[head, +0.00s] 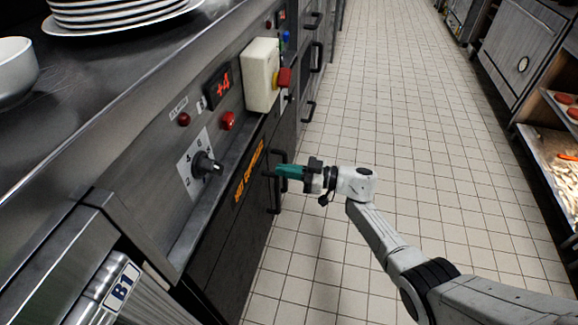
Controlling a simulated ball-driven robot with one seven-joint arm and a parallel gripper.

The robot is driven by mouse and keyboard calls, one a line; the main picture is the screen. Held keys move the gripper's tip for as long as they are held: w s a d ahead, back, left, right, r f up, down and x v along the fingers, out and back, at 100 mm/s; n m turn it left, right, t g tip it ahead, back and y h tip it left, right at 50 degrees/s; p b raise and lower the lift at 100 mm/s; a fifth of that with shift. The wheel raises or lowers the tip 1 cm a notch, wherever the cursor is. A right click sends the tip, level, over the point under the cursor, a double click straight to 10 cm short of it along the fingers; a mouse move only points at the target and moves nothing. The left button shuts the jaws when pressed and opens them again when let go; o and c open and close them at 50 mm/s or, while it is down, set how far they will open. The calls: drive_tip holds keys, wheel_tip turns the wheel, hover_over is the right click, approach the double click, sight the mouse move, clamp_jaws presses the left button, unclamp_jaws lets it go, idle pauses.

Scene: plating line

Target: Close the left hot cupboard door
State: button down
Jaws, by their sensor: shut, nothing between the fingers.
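The hot cupboard (249,172) is the dark-fronted unit under the steel counter, named by an orange label. Its dark door front (236,245) runs down below the label, seen steeply from above. I cannot tell whether this door is fully shut or slightly ajar. A black bar handle (275,196) stands out from the front. My gripper (280,171), with teal fingers, is shut and empty. It points left at the upper part of the handle and overlaps it in the picture. I cannot tell whether they touch.
The control panel above has a knob (206,165), a red lamp (228,121) and a cream box with a red button (262,75). Plates (112,14) and a bowl (14,72) stand on the counter. The tiled aisle (400,130) is clear; shelving (548,150) lines the right.

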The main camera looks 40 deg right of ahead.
drive_tip(key=p+v, duration=0.3)
drive_tip(key=v, duration=0.7)
drive_tip(key=w+r+m+t+h, duration=0.4)
drive_tip(key=w+m+h, duration=0.3)
drive_tip(key=h, duration=0.7)
drive_tip(key=s+a+f+m+g+h, duration=0.1)
drive_tip(key=s+a+f+m+g, duration=0.15)
drive_tip(key=s+f+g, duration=0.4)
drive_tip(key=s+a+f+m+g+h, duration=0.1)
drive_tip(key=s+m+g+h, duration=0.15)
drive_tip(key=s, duration=0.65)
drive_tip(key=s+a+n+g+y, duration=0.25)
drive_tip(key=s+a+g, duration=0.2)
drive_tip(key=s, duration=0.55)
drive_tip(key=s+a+n+g+y, duration=0.1)
drive_tip(key=s+a+g+y, duration=0.3)
drive_tip(key=s, duration=0.6)
wheel_tip(320, 180, up, 29)
drive_tip(key=a+p, duration=0.1)
drive_tip(key=p, duration=2.7)
drive_tip(key=shift+s+f+t+h+p, duration=0.2)
drive_tip(key=shift+s+t+h+p, duration=0.05)
drive_tip(key=shift+t+h+p, duration=0.15)
